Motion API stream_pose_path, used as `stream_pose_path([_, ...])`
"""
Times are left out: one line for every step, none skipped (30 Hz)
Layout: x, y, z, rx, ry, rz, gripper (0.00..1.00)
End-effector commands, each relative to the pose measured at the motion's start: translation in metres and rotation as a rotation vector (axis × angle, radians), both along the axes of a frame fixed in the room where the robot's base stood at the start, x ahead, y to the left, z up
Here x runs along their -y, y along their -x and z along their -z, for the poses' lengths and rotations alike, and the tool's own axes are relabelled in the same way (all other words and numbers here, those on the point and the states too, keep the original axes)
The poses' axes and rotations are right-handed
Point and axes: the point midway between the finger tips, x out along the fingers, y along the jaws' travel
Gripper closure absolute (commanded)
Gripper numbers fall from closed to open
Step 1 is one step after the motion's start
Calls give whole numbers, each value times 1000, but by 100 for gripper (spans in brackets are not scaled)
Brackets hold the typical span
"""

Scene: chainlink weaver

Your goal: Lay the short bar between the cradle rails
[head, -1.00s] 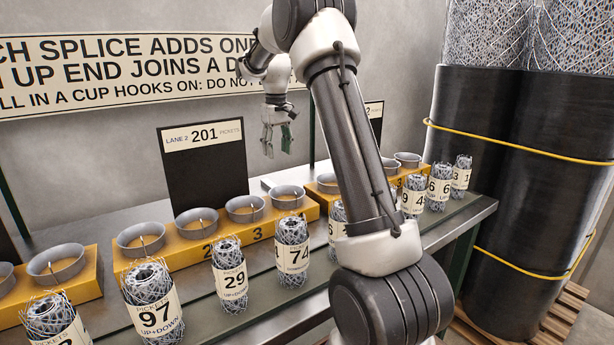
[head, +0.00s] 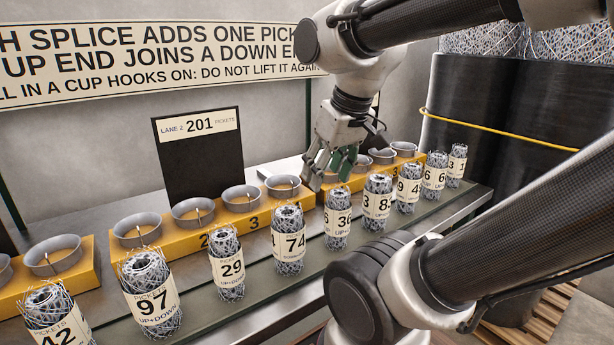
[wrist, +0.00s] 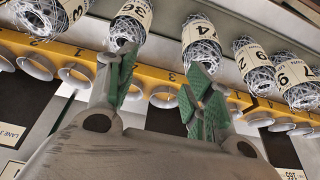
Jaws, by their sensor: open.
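No short bar and no cradle rails can be made out in either view. My gripper (head: 332,165) is open, with green-padded fingers pointing down above the row of cups, behind the roll labelled 36 (head: 337,222). Its fingers also show in the wrist view (wrist: 160,88), spread apart with nothing between them. The roll labelled 74 (head: 289,240) stands upright to its left in the head view, and the roll labelled 83 (head: 377,203) to its right. One grey cup (head: 283,186) on the yellow block (head: 262,220) is just left of the fingers.
Rolls labelled 29 (head: 227,265), 97 (head: 151,295) and 42 (head: 56,318) line the bench front at left, with several more at right. A black Lane 2 board (head: 198,165) reading 201 stands behind the cups. Dark wrapped bundles (head: 480,120) stand at far right.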

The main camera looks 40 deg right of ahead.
Motion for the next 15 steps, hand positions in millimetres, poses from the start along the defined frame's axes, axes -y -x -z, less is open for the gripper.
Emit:
stream_pose_path([1,-14,-8,-14,2,1,48])
stream_pose_path([2,-24,-13,-24,3,1,48])
stream_pose_path([3,-40,-21,-36,4,1,48])
stream_pose_path([5,-54,-27,-48,5,2,48])
stream_pose_path([6,-68,-32,-61,6,2,48])
stream_pose_path([9,-89,-38,-77,7,3,48])
stream_pose_path([11,-105,-42,-89,8,3,48])
stream_pose_path([13,-121,-45,-100,9,3,48])
stream_pose_path([16,-143,-47,-116,11,2,48])
stream_pose_path([18,-159,-48,-128,11,2,48])
stream_pose_path([21,-176,-48,-140,11,2,48])
stream_pose_path([24,-198,-46,-156,11,3,48])
stream_pose_path([27,-214,-44,-168,11,3,48])
stream_pose_path([31,-231,-41,-180,12,3,48])
stream_pose_path([35,-252,-35,-195,12,3,48])
